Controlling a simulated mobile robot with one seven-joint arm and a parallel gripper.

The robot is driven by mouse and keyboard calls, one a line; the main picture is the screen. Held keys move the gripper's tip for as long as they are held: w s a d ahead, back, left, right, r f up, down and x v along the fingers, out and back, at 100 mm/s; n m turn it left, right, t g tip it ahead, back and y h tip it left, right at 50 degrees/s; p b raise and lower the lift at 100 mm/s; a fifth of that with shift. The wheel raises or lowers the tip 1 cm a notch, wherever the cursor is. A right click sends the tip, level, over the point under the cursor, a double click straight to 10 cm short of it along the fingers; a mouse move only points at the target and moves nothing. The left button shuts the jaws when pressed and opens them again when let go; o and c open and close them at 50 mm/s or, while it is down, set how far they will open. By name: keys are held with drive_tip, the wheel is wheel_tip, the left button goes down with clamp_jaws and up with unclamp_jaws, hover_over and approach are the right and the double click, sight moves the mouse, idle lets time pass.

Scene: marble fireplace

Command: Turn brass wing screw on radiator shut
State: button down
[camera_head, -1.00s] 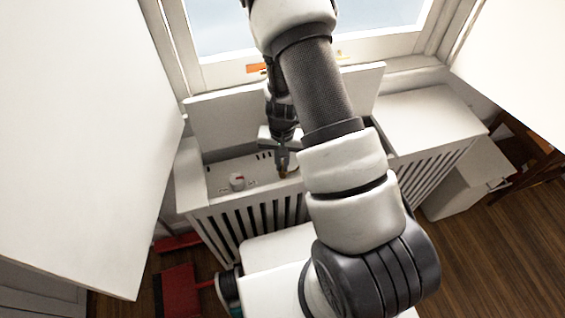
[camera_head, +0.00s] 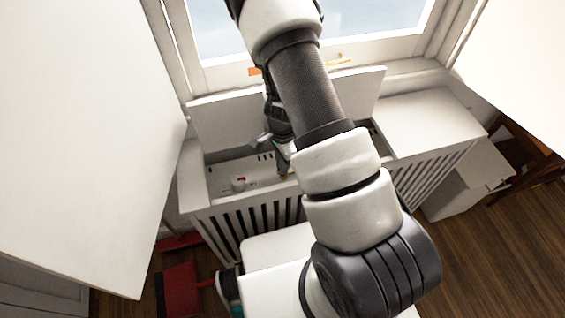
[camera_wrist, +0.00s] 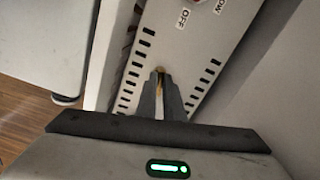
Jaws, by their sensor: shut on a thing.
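The brass wing screw (camera_wrist: 160,78) shows as a small brass piece between my fingertips in the wrist view, on the pale panel of the radiator. My gripper (camera_wrist: 161,85) is shut on it, with the fingers hiding most of the screw. In the head view my gripper (camera_head: 283,168) reaches down into the open top of the radiator cabinet (camera_head: 262,218), largely behind my arm. The screw's angle is hard to tell.
A white knob with a red mark (camera_head: 239,183) sits left of my gripper on the panel. An "OFF" label (camera_wrist: 183,18) and slots line the panel. The raised lid (camera_head: 225,122) stands behind, under the window. White panels flank both sides.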

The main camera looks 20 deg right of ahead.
drive_tip(key=shift+m+p, duration=0.3)
drive_tip(key=shift+m, duration=1)
drive_tip(key=c, duration=1.9)
unclamp_jaws()
drive_tip(key=shift+o, duration=0.2)
wheel_tip(320, 180, up, 18)
drive_tip(key=p, duration=0.4)
drive_tip(key=shift+f, duration=0.25)
